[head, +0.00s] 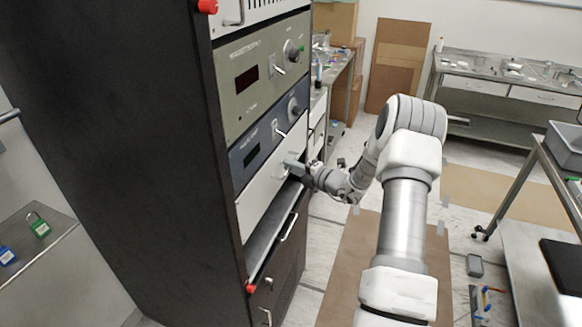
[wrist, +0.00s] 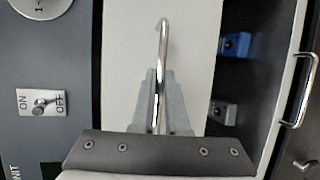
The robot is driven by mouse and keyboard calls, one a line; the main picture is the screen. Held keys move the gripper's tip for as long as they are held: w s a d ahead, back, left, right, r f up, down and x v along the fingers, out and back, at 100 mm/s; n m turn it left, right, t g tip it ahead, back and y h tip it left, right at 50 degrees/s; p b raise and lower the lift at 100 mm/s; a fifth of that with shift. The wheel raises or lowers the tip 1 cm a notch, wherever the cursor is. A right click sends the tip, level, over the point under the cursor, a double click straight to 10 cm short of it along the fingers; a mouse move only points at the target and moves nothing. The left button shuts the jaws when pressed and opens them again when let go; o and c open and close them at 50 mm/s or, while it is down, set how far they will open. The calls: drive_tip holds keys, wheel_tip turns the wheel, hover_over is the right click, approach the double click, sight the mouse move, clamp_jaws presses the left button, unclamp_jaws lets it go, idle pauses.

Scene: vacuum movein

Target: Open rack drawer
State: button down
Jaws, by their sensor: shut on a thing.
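The tall black rack (head: 130,130) stands at the left of the head view. A white drawer front (head: 262,195) sits below its blue-grey instrument panel and also fills the middle of the wrist view (wrist: 190,40). A bent metal handle (wrist: 163,45) stands out from this front. My gripper (head: 292,166) reaches the front from the right. In the wrist view my gripper (wrist: 158,82) is shut on the handle, one finger on each side of the bar. Whether the drawer stands out from the rack is hard to tell.
An ON/OFF switch (wrist: 41,103) is on the panel. A metal table (head: 520,90) stands at the back right; floor lies between.

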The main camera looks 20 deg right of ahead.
idle(0.7)
drive_tip(key=s+d+p, duration=0.2)
drive_tip(key=s+d, duration=1.8)
drive_tip(key=shift+s+d, duration=0.15)
drive_tip(key=c, duration=1.2)
unclamp_jaws()
drive_tip(key=b+v, duration=0.2)
drive_tip(key=v, duration=1.5)
drive_tip(key=shift+s+b, duration=0.2)
drive_tip(key=shift+b, duration=0.2)
